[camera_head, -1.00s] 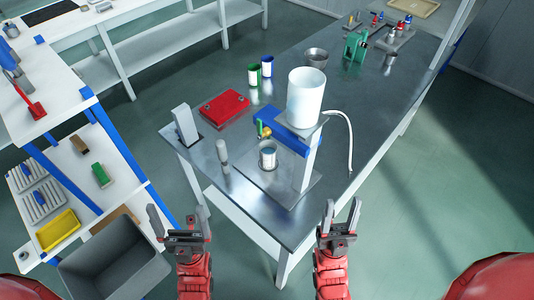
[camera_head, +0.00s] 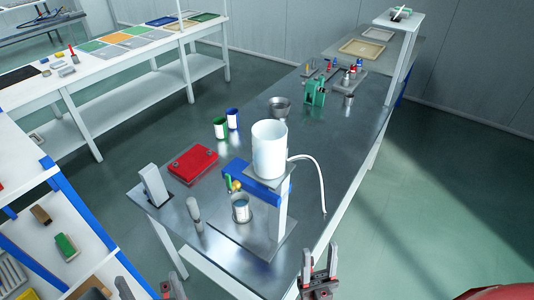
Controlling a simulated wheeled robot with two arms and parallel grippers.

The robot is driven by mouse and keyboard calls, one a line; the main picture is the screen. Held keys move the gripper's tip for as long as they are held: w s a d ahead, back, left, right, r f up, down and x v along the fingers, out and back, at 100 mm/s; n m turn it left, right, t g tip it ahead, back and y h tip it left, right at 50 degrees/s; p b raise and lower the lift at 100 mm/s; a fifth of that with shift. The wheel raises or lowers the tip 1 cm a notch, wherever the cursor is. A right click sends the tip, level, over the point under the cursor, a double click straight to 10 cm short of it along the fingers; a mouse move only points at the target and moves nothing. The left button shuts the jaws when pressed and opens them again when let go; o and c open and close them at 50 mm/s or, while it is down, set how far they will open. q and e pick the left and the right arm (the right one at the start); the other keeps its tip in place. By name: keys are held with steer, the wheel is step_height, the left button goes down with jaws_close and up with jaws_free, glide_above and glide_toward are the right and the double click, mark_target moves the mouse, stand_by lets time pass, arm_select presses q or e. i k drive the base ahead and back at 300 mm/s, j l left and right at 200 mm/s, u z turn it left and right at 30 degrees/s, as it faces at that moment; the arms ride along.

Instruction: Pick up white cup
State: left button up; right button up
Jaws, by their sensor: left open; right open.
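A small pale cup (camera_head: 241,210) with a bluish inside stands upright on the base plate of a dispenser stand (camera_head: 268,240), under its blue arm. A large white cylinder (camera_head: 269,150) stands on top of the stand. I cannot tell for sure which of them is the white cup. My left gripper (camera_head: 148,288) is open and empty at the bottom edge, partly cut off, in front of the table's near left corner. My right gripper (camera_head: 319,262) is open and empty beside the table's near right edge. Both are apart from the cup.
A white hose (camera_head: 315,170) hangs by the stand. Shelves (camera_head: 75,215) stand at left.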

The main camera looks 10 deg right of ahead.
mark_target(239, 201)
steer(key=j+z, duration=0.55)
steer(key=j, duration=0.2)
steer(key=i+j+z, duration=0.2)
steer(key=j, duration=0.15)
steer(key=i+j+z, duration=0.15)
steer(key=j, duration=0.2)
steer(key=k, duration=0.05)
